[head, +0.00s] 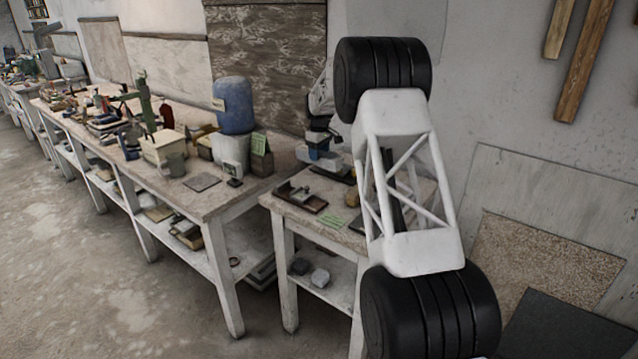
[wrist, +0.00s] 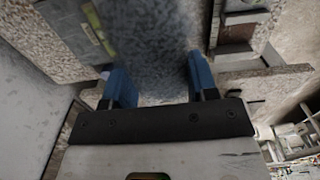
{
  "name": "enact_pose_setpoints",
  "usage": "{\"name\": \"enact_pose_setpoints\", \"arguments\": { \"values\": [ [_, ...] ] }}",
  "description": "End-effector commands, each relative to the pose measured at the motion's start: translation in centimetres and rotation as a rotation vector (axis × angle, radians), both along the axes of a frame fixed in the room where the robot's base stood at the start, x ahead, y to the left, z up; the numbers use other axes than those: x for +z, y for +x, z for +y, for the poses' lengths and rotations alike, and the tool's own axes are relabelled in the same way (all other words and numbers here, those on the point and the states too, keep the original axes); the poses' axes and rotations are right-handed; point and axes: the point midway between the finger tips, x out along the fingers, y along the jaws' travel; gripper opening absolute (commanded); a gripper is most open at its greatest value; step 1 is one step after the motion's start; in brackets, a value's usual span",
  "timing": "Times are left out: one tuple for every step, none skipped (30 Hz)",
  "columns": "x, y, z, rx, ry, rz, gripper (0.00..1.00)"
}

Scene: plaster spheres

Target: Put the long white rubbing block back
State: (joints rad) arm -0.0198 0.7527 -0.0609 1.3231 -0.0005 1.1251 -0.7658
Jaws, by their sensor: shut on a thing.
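In the wrist view my gripper (wrist: 160,82) has its two blue fingers set wide apart on either side of a broad grey speckled piece (wrist: 155,50). It is shut on this piece, which I take to be the long rubbing block, looking grey in shadow. Its far end runs out of the top of the view. In the head view my gripper (head: 321,155) is small, above the back of the near small table (head: 330,232). My own arm hides part of that table, and the block's outline cannot be made out there.
A dark shallow tray (head: 300,198), a green label (head: 331,220) and a small brownish lump (head: 352,199) are on the small table. The long bench to the left holds a blue drum (head: 233,105) and much clutter. Grey lumps (head: 319,278) lie on the lower shelf.

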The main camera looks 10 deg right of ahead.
Motion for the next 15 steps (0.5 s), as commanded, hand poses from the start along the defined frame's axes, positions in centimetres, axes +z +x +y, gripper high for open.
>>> {"name": "enact_pose_setpoints", "arguments": {
  "values": [
    [-0.2, 0.0, 0.0, 0.0, -0.001, -0.001, 0.23],
    [-0.4, 0.0, 0.0, 0.0, 0.0, 0.0, 0.23],
    [-0.8, 0.0, 0.0, 0.0, 0.0, 0.0, 0.23],
    [-1.1, 0.0, 0.0, 0.0, -0.001, 0.001, 0.23],
    [-1.4, 0.0, 0.0, 0.0, 0.0, 0.001, 0.23],
    [-1.9, 0.0, 0.0, 0.0, -0.001, 0.001, 0.23],
    [-2.3, 0.0, 0.0, 0.0, 0.0, 0.0, 0.23],
    [-2.7, 0.0, 0.0, 0.0, 0.0, 0.0, 0.23],
    [-3.2, 0.0, 0.0, 0.0, 0.0, 0.0, 0.23],
    [-3.6, 0.0, 0.0, 0.0, 0.0, 0.0, 0.23],
    [-4.0, 0.0, 0.0, 0.0, 0.0, 0.0, 0.23],
    [-4.4, 0.0, 0.0, 0.0, 0.0, 0.0, 0.23],
    [-4.7, 0.0, 0.0, 0.0, 0.0, -0.001, 0.23],
    [-4.9, 0.0, 0.0, 0.0, 0.0, -0.001, 0.23],
    [-5.2, 0.0, 0.0, 0.0, 0.0, -0.001, 0.23]
  ]
}}
